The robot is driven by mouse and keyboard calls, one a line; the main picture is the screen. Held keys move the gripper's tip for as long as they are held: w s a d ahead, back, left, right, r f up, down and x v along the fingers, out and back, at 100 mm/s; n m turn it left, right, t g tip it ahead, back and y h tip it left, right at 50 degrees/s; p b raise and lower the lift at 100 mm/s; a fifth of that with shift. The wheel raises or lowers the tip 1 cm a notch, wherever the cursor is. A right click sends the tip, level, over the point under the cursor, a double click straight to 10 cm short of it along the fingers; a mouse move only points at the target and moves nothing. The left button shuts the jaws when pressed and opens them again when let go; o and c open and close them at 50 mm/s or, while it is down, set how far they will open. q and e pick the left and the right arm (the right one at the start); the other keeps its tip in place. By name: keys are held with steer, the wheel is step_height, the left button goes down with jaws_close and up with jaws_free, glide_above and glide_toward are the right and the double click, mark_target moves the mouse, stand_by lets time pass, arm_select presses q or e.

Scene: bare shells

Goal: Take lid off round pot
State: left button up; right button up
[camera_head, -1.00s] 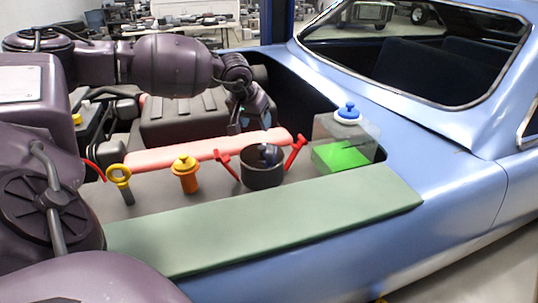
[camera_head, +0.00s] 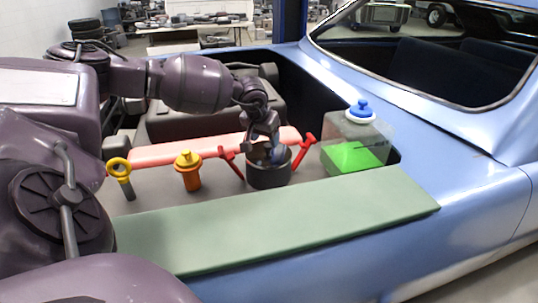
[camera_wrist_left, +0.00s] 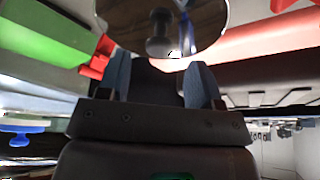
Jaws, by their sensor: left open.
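The round pot (camera_head: 268,178) is dark grey with two red handles (camera_head: 305,146) sticking up at its sides. It stands upright on the grey surface. Its lid (camera_wrist_left: 190,22) is round, shiny and brownish in the left wrist view, with a dark knob (camera_wrist_left: 159,45). My left gripper (camera_head: 265,143) is over the pot in the head view and hides much of the lid. In the left wrist view the two blue-grey fingers of my left gripper (camera_wrist_left: 160,68) are apart, with the knob just beyond and between their tips. Whether the fingers touch the knob is unclear. My right gripper is not visible.
An orange pot with a yellow top (camera_head: 187,175) and a yellow ring-handled item (camera_head: 121,175) stand to the left. A clear box with green contents and a blue knob (camera_head: 356,148) stands to the right. A green board (camera_head: 280,222) lies in front; a pink strip (camera_head: 175,154) lies behind.

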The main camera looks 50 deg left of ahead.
mark_target(268, 145)
arm_select(q)
steer(key=x, duration=0.3)
steer(key=shift+w+f+b, duration=0.15)
steer(key=shift+f+b, duration=0.15)
steer(key=shift+f, duration=0.05)
steer(key=shift+r, duration=0.1)
steer(key=shift+c, duration=0.3)
steer(key=c, duration=0.9)
steer(key=shift+r, duration=0.1)
steer(key=shift+c, duration=0.2)
